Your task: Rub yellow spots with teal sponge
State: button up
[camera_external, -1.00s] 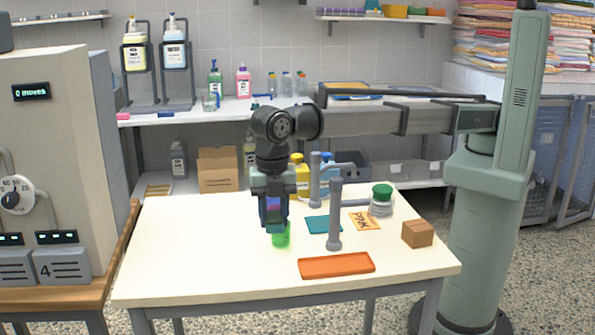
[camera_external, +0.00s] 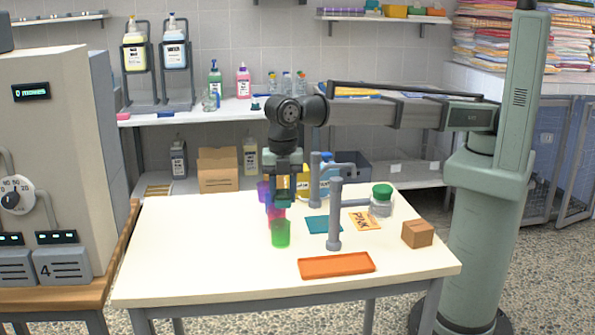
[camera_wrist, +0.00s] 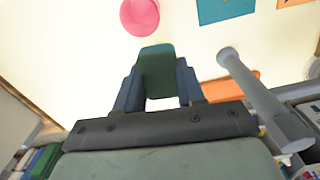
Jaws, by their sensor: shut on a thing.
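My gripper (camera_external: 284,192) is above the back middle of the white table, fingers pointing down. It is shut on a dark teal block, which looks like the teal sponge (camera_wrist: 157,68) and sticks out past the fingertips in the wrist view. The sponge is held clear of the table, as far as I can tell. A purple cup (camera_external: 263,192), a pink cup (camera_external: 277,217) and a green cup (camera_external: 281,234) stand close below and in front of my gripper. The pink cup also shows in the wrist view (camera_wrist: 140,15). I cannot make out yellow spots in either view.
Grey posts (camera_external: 335,215) with bars stand right of the cups. The table's left side is bare.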

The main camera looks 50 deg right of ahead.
jog(key=s+d+f+m, duration=0.15)
jog(key=d+m, duration=0.25)
jog(key=d, duration=0.5)
jog(key=m, duration=0.4)
send_over(310, 224)
jog(key=shift+s+f, duration=0.1)
jog(key=shift+f, duration=2.85)
jog(key=shift+s+d+f, duration=0.15)
jog(key=shift+d+f, duration=0.1)
jog(key=shift+f, duration=0.5)
jog(key=shift+s+d+f, duration=0.15)
jog(key=shift+s+d, duration=2.3)
jog(key=w+a, duration=0.3)
jog(key=a, duration=0.1)
jog(key=shift+w, duration=0.35)
jog(key=shift+w+a, duration=0.25)
jog(key=shift+w, duration=0.05)
jog(key=shift+w+a, duration=0.55)
jog(key=shift+d, duration=0.4)
jog(key=shift+s+d, duration=2.45)
jog(key=shift+s, duration=0.05)
jog(key=w+a, duration=0.2)
jog(key=shift+w+a, duration=0.2)
jog(key=shift+a, duration=0.1)
jog(key=shift+w+a+r, duration=0.2)
jog(key=shift+w+a, duration=1.2)
notch_tip(310, 224, up, 8)
